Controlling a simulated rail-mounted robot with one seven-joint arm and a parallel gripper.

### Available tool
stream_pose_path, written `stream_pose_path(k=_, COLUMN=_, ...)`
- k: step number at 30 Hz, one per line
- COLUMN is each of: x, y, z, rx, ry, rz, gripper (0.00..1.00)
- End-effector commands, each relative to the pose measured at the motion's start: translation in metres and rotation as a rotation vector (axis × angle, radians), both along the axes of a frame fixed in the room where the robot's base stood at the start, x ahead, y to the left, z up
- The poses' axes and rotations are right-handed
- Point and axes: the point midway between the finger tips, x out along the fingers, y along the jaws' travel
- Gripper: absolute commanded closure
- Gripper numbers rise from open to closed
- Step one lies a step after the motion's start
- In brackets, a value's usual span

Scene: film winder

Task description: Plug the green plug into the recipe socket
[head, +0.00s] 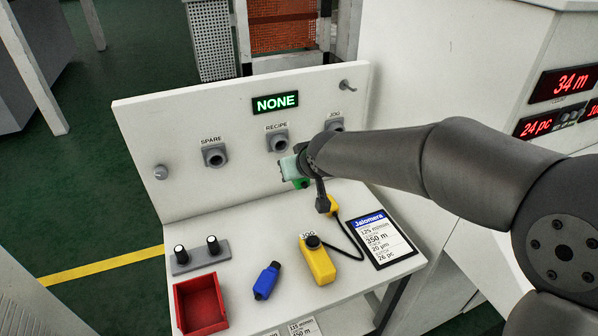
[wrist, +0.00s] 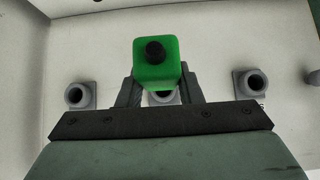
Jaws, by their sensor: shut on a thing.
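My gripper (head: 292,172) is shut on the green plug (head: 301,183), in front of the upright panel. In the wrist view the green plug (wrist: 156,62) sits between the two fingers, its dark round end facing the camera. The recipe socket (head: 278,141) is the middle grey socket on the panel, under the display reading NONE. It lies a little above and left of the plug in the head view. In the wrist view the recipe socket (wrist: 164,97) is mostly hidden behind the plug. I cannot tell the gap between plug and socket.
The spare socket (head: 215,155) is left of the recipe socket, the JOG socket (head: 335,124) right.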

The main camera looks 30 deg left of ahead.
Motion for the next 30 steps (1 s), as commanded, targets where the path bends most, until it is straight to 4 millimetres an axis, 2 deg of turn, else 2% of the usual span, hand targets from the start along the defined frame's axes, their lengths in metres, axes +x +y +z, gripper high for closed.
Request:
stream_pose_path(k=13, x=0.024, y=0.036, z=0.0, rx=0.0, ry=0.001, rz=0.001, gripper=0.91)
stream_pose_path(k=30, x=0.028, y=0.041, z=0.001, rx=0.001, ry=-0.001, rz=0.0, gripper=0.91)
